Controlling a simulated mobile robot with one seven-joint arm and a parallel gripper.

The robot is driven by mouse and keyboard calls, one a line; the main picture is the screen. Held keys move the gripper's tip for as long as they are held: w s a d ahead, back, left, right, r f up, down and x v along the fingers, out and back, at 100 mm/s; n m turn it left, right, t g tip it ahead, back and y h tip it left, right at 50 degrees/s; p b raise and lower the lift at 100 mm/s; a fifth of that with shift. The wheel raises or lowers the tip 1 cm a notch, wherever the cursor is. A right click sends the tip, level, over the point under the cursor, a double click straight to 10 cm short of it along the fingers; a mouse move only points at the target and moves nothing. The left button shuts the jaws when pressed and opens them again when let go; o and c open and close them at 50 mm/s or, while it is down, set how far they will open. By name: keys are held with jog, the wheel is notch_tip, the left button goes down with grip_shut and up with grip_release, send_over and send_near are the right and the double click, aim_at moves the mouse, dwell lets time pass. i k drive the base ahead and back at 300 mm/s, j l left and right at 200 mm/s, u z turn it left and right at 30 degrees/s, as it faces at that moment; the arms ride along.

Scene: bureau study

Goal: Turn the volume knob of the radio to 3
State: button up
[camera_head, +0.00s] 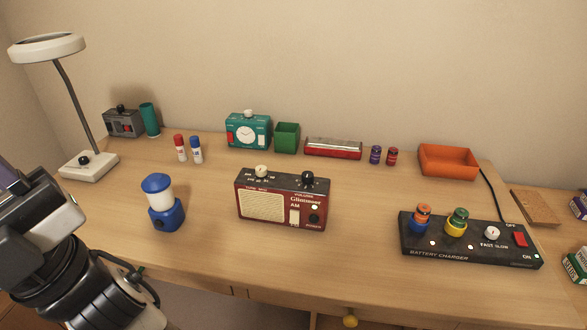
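The red radio (268,206), marked Glimmeer or similar, stands upright in the middle of the desk with its speaker grille facing me. The black knob's pointer and scale numbers are too small to read. A band switch and a black power button sit on its front right. My arm shows at the left edge, well apart from the radio; my gripper's fingers are not in view.
A blue lantern (162,203) stands left of the radio and a black battery charger (463,240) right of it. Desk in front of the radio is clear.

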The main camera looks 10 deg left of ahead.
aim_at(307, 176)
jog(key=j+u, duration=0.4)
jog(key=j, duration=1.05)
jog(key=i, duration=0.5)
